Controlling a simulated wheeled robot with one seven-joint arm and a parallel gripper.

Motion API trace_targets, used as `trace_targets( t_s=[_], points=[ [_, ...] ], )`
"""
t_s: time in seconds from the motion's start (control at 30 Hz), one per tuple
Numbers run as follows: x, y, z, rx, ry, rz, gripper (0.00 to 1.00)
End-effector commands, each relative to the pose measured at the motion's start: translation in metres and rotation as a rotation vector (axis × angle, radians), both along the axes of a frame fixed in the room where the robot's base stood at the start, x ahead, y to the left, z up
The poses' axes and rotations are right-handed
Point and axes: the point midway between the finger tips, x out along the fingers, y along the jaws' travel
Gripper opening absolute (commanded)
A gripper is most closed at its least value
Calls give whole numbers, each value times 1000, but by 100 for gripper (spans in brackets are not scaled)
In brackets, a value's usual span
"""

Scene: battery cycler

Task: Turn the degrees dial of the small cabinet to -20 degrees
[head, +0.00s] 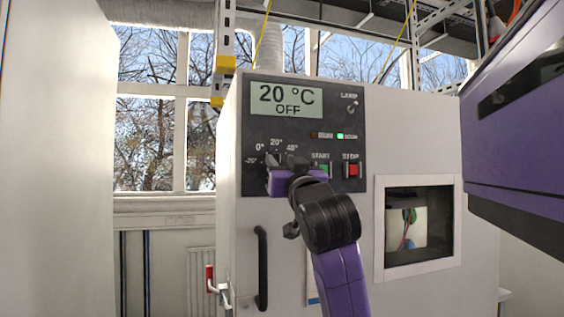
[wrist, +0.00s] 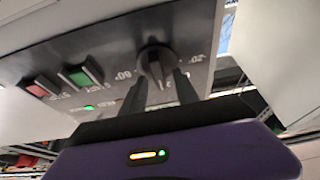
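The small cabinet (head: 420,130) is light grey with a dark control panel (head: 330,125) on its front. Its display (head: 286,97) reads "20 °C" and "OFF". The degrees dial (wrist: 157,65) is a dark round knob with a raised grip bar, seen upside down in the wrist view; in the head view my gripper covers it. My gripper (head: 289,164) is at the panel, over the dial's place. In the wrist view its two dark fingers (wrist: 160,84) are spread, one to each side of the knob's lower part. I cannot tell whether they touch it.
A green START button (wrist: 79,76) and a red STOP button (head: 352,170) sit beside the dial. A lamp switch (head: 351,107) is above.

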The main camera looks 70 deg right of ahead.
Motion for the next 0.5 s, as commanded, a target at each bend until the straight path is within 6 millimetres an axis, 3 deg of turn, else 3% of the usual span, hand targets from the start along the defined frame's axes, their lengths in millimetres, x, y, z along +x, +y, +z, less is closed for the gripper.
trace_targets(
  t_s=[0.17,0.37,0.5],
  points=[
    [0,0,0,0,0,0,36],
    [0,0,0,0,0,0,0],
    [0,0,0,0,0,0,0]
  ],
)
